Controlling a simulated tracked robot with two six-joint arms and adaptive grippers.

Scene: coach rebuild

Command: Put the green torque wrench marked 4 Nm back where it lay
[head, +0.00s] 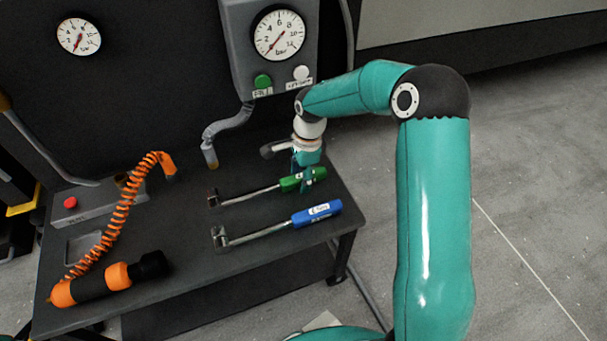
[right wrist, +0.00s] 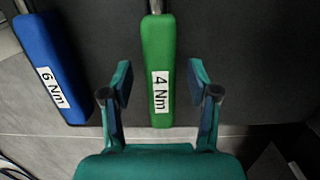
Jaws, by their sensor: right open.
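The green torque wrench (head: 290,183) lies on the dark bench top in the head view, its metal shaft pointing left. In the right wrist view its green handle (right wrist: 158,60) shows the label "4 Nm". My right gripper (right wrist: 160,82) is open, with one finger on each side of the green handle and a gap on both sides. In the head view the right gripper (head: 304,178) is over the handle and partly hides it. My left gripper is not in view.
A blue torque wrench (head: 317,213) marked "6 Nm" lies in front of the green one, also in the right wrist view (right wrist: 50,70). An orange and black tool (head: 105,283) with a coiled orange hose (head: 115,222) lies at the left. A gauge box (head: 240,60) stands behind.

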